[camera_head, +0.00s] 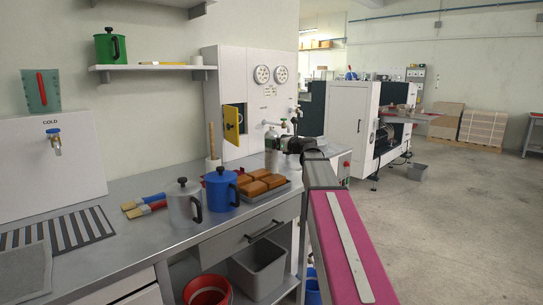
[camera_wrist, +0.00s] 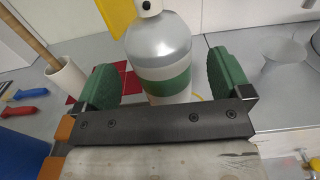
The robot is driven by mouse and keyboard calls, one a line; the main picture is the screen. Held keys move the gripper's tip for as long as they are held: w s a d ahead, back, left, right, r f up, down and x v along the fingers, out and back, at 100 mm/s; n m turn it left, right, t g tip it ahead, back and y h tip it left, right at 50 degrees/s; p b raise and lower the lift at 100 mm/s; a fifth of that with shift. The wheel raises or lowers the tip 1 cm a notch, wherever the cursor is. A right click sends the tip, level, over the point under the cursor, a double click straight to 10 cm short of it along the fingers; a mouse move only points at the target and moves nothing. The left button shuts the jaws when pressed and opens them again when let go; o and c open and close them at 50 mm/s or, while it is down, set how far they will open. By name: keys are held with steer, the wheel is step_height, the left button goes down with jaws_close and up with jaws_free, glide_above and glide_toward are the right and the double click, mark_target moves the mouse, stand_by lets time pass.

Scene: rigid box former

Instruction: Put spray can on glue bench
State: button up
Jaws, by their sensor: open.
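The spray can (camera_wrist: 160,48) is silver with a green band. It stands upright on the grey metal counter (camera_head: 130,245), near the counter's far end, and also shows in the head view (camera_head: 271,158). My gripper (camera_wrist: 167,78) is open, with one green finger on each side of the can and narrow gaps beside it. In the head view my gripper (camera_head: 283,145) is at the can, and its fingers are hard to make out. The can's base is partly hidden by my gripper in the wrist view. I cannot tell which surface is the glue bench.
A blue lidded pot (camera_head: 222,191), a grey pot (camera_head: 184,204) and a tray of brown blocks (camera_head: 263,187) stand on the counter. A white holder with a wooden stick (camera_wrist: 66,82) is left of the can. Open floor (camera_head: 450,220) lies right.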

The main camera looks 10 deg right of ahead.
steer(key=x, duration=0.3)
steer(key=shift+w+a, duration=0.15)
steer(key=shift+w, duration=0.15)
steer(key=c, duration=1.7)
steer(key=shift+r, duration=0.15)
